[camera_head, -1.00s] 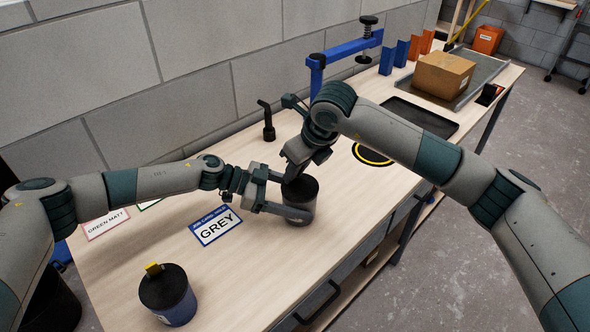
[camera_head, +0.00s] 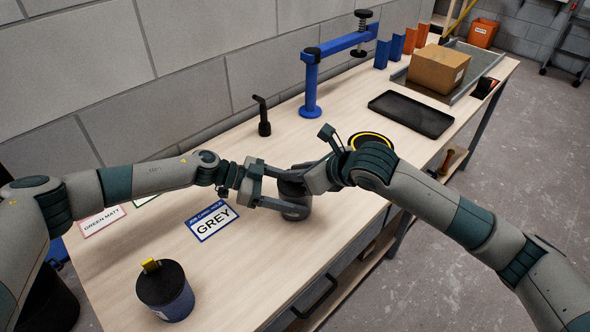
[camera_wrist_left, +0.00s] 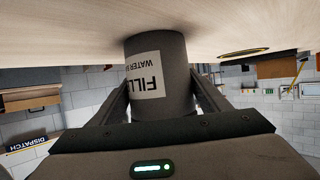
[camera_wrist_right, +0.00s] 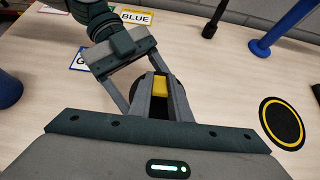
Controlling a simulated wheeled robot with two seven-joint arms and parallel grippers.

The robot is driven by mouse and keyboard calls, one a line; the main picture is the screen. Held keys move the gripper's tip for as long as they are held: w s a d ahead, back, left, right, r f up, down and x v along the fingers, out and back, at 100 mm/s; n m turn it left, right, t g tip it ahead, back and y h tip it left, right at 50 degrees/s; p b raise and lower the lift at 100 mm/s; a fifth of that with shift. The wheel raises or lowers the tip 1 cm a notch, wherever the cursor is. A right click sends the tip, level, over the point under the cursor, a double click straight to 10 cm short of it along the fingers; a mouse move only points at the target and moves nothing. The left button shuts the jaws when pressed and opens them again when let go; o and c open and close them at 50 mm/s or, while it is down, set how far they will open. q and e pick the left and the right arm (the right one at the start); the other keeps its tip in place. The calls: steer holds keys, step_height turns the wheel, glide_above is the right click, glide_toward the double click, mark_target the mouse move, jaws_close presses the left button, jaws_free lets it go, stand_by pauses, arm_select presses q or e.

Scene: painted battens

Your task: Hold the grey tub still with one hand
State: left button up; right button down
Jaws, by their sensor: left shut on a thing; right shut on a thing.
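The dark grey tub (camera_head: 296,211) stands on the bench with a black lid. My left gripper (camera_head: 292,192) is shut around its body, with a finger on each side. In the left wrist view the tub (camera_wrist_left: 178,95) has a white label, partly out of view, with "FILL" on it. My right gripper (camera_head: 299,181) comes from the right at the top of the tub. In the right wrist view its fingers are shut on a yellow tab (camera_wrist_right: 160,86) above the dark lid. Much of the lid is hidden by the grippers.
A blue card reading GREY (camera_head: 213,222) lies left of the tub. A second lidded tub (camera_head: 167,291) with a yellow tab stands at the front left. A black lever (camera_head: 264,119), a blue stand (camera_head: 311,85), a yellow-ringed disc (camera_head: 371,137) and a black tray (camera_head: 411,114) are behind.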

steer(key=shift+d, duration=0.1)
stand_by(0.3)
steer(key=c, duration=1.6)
jaws_free()
steer(key=shift+c, duration=0.2)
steer(key=shift+s, duration=0.1)
steer(key=v, duration=1.1)
steer(key=shift+s+d, duration=0.25)
steer(key=shift+d, duration=0.05)
steer(key=shift+r, duration=0.15)
